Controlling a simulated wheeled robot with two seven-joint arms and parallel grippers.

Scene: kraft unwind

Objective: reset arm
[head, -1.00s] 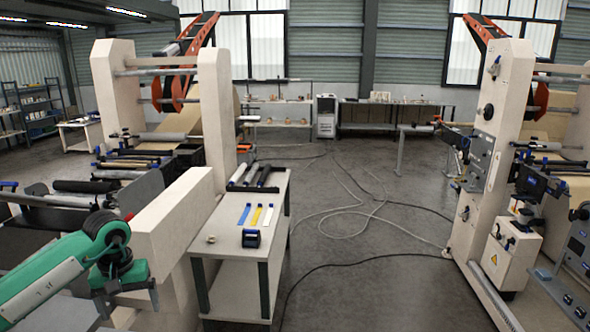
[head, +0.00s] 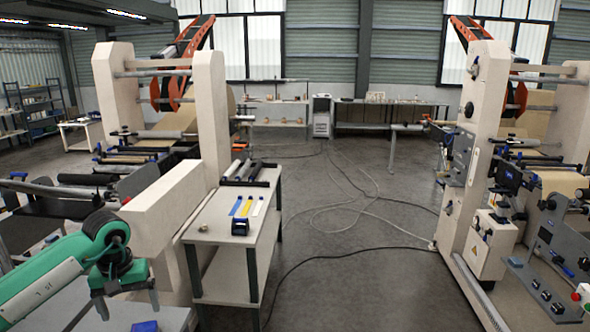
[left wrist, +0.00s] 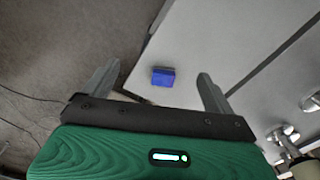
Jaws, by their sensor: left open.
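My left arm is green and comes in from the lower left of the head view. My left gripper (head: 127,303) is open and empty, its fingers pointing down. In the left wrist view the two fingers of my left gripper (left wrist: 155,88) stand well apart. A small blue block (left wrist: 163,77) lies on a pale surface beyond and between the fingertips, not touching them. A blue block (head: 145,326) also shows at the bottom edge of the head view, just below the fingers. My right gripper is not in view.
A side table (head: 215,224) holds dark rollers (head: 245,171), a blue strip (head: 236,206), a yellow strip (head: 247,206) and a dark blue tool (head: 240,227). The cream machine frame (head: 180,205) stands beside my left arm. Another machine (head: 475,150) is right. Cables (head: 340,215) cross the open floor.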

